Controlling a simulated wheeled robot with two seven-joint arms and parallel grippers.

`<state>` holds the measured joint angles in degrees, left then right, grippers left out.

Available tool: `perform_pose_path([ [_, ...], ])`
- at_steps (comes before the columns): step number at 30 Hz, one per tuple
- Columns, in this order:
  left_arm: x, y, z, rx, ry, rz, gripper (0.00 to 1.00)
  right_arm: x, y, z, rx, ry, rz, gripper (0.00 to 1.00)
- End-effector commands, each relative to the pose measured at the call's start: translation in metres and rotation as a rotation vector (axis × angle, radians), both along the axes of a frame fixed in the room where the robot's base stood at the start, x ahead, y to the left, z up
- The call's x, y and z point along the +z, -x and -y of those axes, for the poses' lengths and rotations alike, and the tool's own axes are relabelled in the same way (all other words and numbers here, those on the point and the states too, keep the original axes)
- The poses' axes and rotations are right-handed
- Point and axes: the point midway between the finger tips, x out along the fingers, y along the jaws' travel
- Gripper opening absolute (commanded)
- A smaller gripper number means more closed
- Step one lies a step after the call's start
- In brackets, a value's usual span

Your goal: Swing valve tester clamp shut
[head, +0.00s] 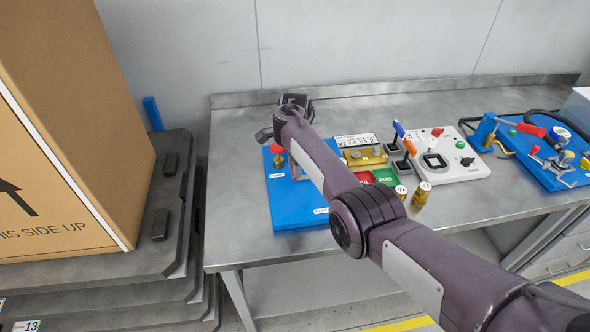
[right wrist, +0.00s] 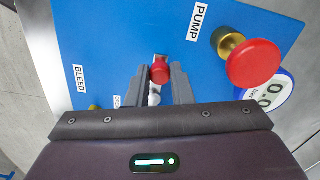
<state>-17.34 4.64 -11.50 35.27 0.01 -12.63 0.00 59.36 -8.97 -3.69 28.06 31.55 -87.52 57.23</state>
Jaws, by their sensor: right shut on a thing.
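The valve tester (head: 290,207) is a blue panel at the left of the bench. It also shows in the right wrist view (right wrist: 110,40), with PUMP and BLEED labels. My right gripper (head: 265,134) is over its back left part, its fingers mostly hidden in the head view. In the right wrist view the gripper (right wrist: 160,80) is shut on a small red knob (right wrist: 160,72), apparently the clamp handle's tip. The clamp's metal parts are mostly hidden between and below the fingers, so its angle cannot be told. My left gripper is not in view.
A red pump knob (right wrist: 253,63) on a brass stem stands close right of the fingers, beside a round gauge (right wrist: 268,95). Red and green PASS trays (head: 386,176), brass valves (head: 421,194) and a white tester (head: 450,160) lie right. A large carton (head: 60,120) stands left.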

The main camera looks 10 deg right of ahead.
Motion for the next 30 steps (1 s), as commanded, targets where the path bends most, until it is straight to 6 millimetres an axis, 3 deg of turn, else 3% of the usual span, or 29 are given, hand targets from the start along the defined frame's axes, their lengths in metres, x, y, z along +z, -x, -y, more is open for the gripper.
perform_pose_path([
  [14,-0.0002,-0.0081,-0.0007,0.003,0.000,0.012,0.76,0.0020,-0.0027,0.0024,-0.021,0.003,0.008,0.00],
  [15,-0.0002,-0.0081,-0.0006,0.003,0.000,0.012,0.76,0.0020,-0.0027,0.0024,-0.021,0.003,0.008,0.24],
  [19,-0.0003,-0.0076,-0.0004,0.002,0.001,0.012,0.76,0.0014,-0.0022,0.0020,-0.019,0.002,0.005,0.41],
  [30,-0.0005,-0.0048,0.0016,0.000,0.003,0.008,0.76,0.0068,-0.0019,0.0015,-0.017,0.002,0.004,0.42],
])
